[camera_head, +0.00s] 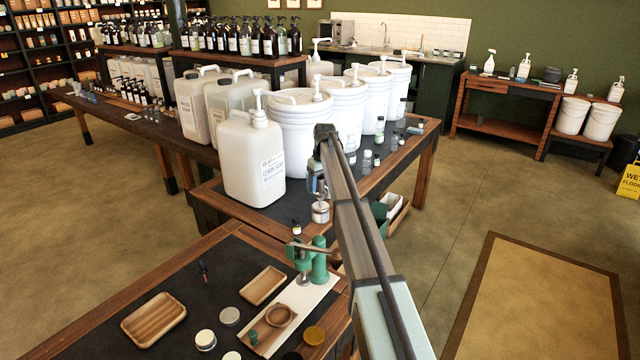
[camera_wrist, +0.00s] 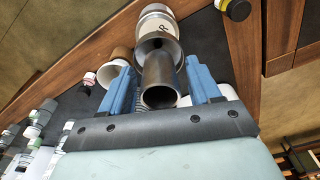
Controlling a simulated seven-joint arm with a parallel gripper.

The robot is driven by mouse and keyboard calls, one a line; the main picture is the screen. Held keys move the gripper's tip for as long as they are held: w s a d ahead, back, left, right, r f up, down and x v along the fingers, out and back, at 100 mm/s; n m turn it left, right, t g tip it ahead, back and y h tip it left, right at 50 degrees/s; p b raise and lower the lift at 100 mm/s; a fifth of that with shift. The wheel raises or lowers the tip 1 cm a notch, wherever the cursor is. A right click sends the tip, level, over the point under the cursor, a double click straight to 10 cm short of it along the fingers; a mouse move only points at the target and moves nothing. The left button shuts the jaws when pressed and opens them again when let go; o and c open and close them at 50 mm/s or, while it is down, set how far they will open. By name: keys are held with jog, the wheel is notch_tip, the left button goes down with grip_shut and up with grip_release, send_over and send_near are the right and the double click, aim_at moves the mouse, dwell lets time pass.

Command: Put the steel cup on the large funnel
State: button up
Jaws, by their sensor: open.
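My gripper (camera_head: 317,188) points down over the right side of the dark worktop in the head view. In the wrist view its blue fingers (camera_wrist: 160,70) are apart, one on each side of a hollow grey steel tube (camera_wrist: 161,80). The tube's open end faces the camera. Beyond it is a wider steel rim (camera_wrist: 158,46), then a pale jar-like body (camera_wrist: 157,20). I cannot tell whether tube and rim are the steel cup, the large funnel or both. In the head view a small pale container with a metallic top (camera_head: 320,212) shows below the gripper.
A large white jug (camera_head: 250,165) and several white buckets (camera_head: 300,125) stand close behind and left of the gripper. A green press (camera_head: 318,258) stands on the front table with wooden trays (camera_head: 153,318). A brown-sided cup (camera_wrist: 118,62) is left of the fingers.

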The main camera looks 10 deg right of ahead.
aim_at(323, 191)
jog(key=shift+r, duration=0.1)
notch_tip(323, 191, up, 12)
jog(key=s, duration=0.1)
jog(key=shift+s+d, duration=0.15)
jog(key=shift+d, duration=0.2)
